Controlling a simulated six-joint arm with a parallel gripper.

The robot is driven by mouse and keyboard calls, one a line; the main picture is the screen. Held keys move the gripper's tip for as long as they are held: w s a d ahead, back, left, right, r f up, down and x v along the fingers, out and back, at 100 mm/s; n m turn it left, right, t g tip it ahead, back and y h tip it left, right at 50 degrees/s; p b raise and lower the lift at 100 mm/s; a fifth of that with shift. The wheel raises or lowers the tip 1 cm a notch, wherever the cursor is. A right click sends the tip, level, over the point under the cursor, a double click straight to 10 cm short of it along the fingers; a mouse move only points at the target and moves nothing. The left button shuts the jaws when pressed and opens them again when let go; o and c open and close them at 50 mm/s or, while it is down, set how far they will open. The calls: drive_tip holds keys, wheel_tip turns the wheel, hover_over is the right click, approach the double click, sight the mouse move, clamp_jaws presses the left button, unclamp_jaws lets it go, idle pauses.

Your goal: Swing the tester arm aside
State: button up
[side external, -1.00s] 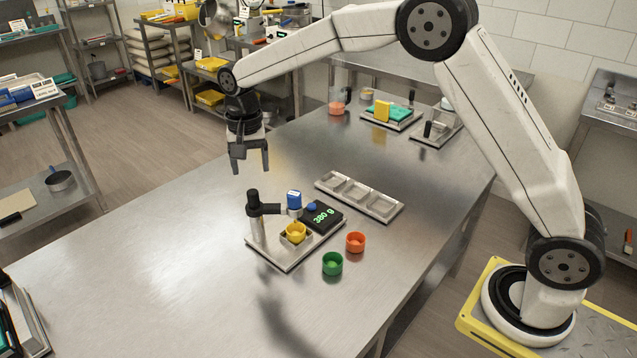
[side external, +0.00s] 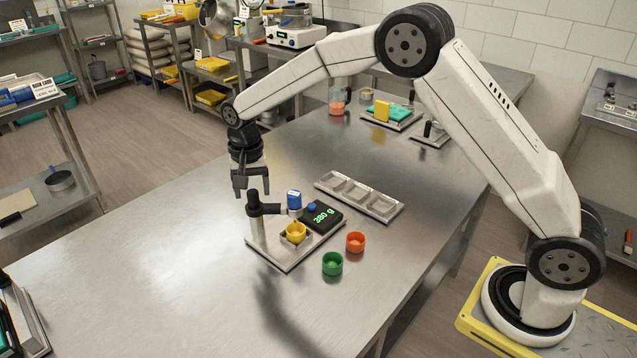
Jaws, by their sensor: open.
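The tester (side external: 285,260) is a metal plate with an upright post (side external: 257,232) topped by a black knob. A dark tester arm (side external: 273,209) reaches right from the post to a blue-topped probe head (side external: 294,199). The head hangs above a yellow cup (side external: 296,233) seated on the plate. A black display (side external: 322,217) reads what looks like 380 g in green. My gripper (side external: 251,190) is open and empty, fingers pointing down, just above and behind the post's knob. The picture does not settle whether the fingertips touch the knob.
A green cup (side external: 332,263) and an orange cup (side external: 355,242) stand right of the tester. Farther back are a jar (side external: 337,104) and a board with teal and yellow pieces (side external: 399,124).

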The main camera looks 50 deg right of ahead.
drive_tip(key=shift+f, duration=0.75)
clamp_jaws()
